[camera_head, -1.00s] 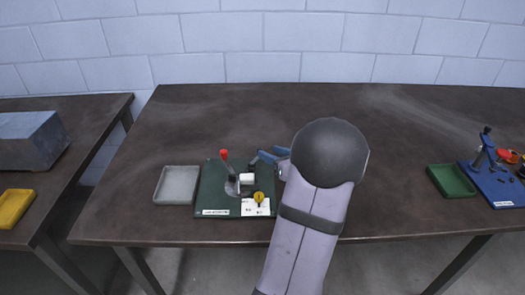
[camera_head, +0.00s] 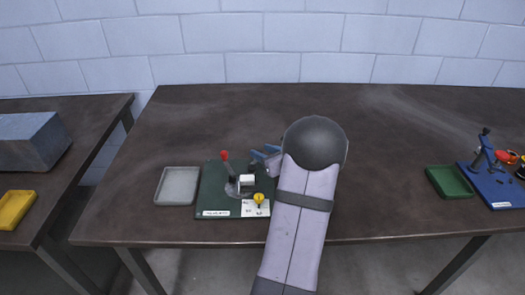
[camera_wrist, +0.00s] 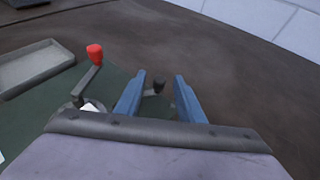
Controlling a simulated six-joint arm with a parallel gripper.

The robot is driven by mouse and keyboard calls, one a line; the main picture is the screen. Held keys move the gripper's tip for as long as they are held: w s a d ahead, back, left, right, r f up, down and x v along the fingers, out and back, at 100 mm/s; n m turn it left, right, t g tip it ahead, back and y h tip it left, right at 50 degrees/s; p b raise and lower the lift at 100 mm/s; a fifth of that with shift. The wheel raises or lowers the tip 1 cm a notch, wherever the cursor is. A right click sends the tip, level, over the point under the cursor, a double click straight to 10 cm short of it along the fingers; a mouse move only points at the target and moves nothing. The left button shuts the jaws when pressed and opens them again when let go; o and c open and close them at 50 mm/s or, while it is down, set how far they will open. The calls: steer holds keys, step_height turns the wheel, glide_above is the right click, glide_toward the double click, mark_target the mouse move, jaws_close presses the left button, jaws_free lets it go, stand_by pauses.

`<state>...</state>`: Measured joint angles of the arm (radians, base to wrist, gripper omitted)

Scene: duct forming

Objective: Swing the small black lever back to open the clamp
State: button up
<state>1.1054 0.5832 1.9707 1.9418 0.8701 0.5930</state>
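The small black lever (camera_wrist: 158,87) shows in the wrist view between the two blue fingers of my gripper (camera_wrist: 160,78), with dark space on both sides of it. My gripper is open, and no contact with the lever shows. In the head view my gripper (camera_head: 263,154) is at the back right of the dark green base plate (camera_head: 209,195), and the lever is hard to make out there behind the fingers. The clamp body is mostly hidden by my gripper and arm.
A red-knobbed handle (camera_head: 225,156) stands on the plate left of my gripper. A grey tray (camera_head: 159,188) lies left. The table behind is clear.

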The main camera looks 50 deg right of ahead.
steer(key=shift+w+f, duration=0.1)
steer(key=shift+w, duration=0.2)
jaws_close()
steer(key=shift+d, duration=0.1)
steer(key=n+y+p, duration=0.1)
steer(key=w+n+y, duration=0.1)
steer(key=y, duration=0.1)
steer(key=shift+n+p, duration=0.35)
steer(key=shift+n, duration=0.05)
steer(key=shift+w+n+g+y, duration=0.1)
steer(key=shift+w+n+y, duration=0.2)
steer(key=shift+n+y, duration=0.5)
steer(key=shift+w+n+g+y, duration=0.1)
steer(key=shift+w+n+y, duration=0.15)
steer(key=shift+n+y, duration=0.5)
steer(key=shift+w+n+g+y, duration=0.1)
steer(key=shift+w+n+y, duration=0.2)
steer(key=shift+n+y, duration=0.45)
steer(key=shift+a+y, duration=0.25)
steer(key=shift+y, duration=0.25)
